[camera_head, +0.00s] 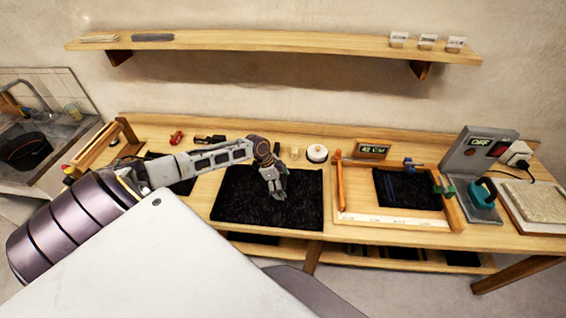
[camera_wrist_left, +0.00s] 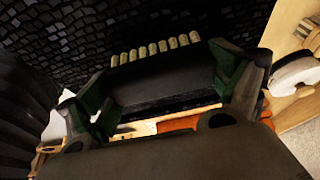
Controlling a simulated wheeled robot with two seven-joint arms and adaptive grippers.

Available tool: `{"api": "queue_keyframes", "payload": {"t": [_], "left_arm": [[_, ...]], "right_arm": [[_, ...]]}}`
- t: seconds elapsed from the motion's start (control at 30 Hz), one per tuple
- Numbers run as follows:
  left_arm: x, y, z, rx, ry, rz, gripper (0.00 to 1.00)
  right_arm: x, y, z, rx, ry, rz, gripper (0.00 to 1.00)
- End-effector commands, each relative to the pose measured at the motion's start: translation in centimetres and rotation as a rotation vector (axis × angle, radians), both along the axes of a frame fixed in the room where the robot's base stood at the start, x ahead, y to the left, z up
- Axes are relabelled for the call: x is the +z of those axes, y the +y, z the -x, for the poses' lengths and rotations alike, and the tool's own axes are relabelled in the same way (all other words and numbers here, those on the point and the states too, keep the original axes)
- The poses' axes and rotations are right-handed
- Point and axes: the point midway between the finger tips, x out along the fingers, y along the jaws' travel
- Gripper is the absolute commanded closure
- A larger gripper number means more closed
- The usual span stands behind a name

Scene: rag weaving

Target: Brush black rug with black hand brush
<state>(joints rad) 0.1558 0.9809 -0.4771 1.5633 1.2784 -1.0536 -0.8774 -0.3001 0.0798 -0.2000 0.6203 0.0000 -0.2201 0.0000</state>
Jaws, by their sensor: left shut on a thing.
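The black rug (camera_head: 240,200) lies flat on the wooden table in the head view. Its woven surface also fills the top of the left wrist view (camera_wrist_left: 60,45). My left gripper (camera_head: 276,188) is over the right half of the rug. In the left wrist view my left gripper (camera_wrist_left: 165,90) has its two green-lined fingers shut on the black hand brush (camera_wrist_left: 165,82). A row of pale bristle tufts shows along the brush's far edge. In the head view the brush is hard to make out against the rug. I cannot tell whether the bristles touch the rug. My right gripper is not in view.
A wooden frame (camera_head: 340,190) holding a dark weave stands right of the rug. A white roll (camera_head: 317,153) and a small display (camera_head: 373,149) are behind. A grey device (camera_head: 478,150) stands farther right. A shelf (camera_head: 270,41) hangs above on the wall.

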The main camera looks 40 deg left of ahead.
Motion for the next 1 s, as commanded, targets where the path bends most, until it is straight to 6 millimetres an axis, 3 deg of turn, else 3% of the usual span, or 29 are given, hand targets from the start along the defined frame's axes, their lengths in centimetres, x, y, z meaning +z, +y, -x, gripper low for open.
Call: {"api": "queue_keyframes", "payload": {"t": [0.43,1.0], "left_arm": [[0.0,-0.2,-0.2,0.0,-0.001,0.001,0.34],[0.0,-2.5,-1.5,0.0,-0.001,0.001,0.34]], "right_arm": [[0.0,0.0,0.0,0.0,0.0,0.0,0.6],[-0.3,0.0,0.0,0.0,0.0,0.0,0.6]]}}
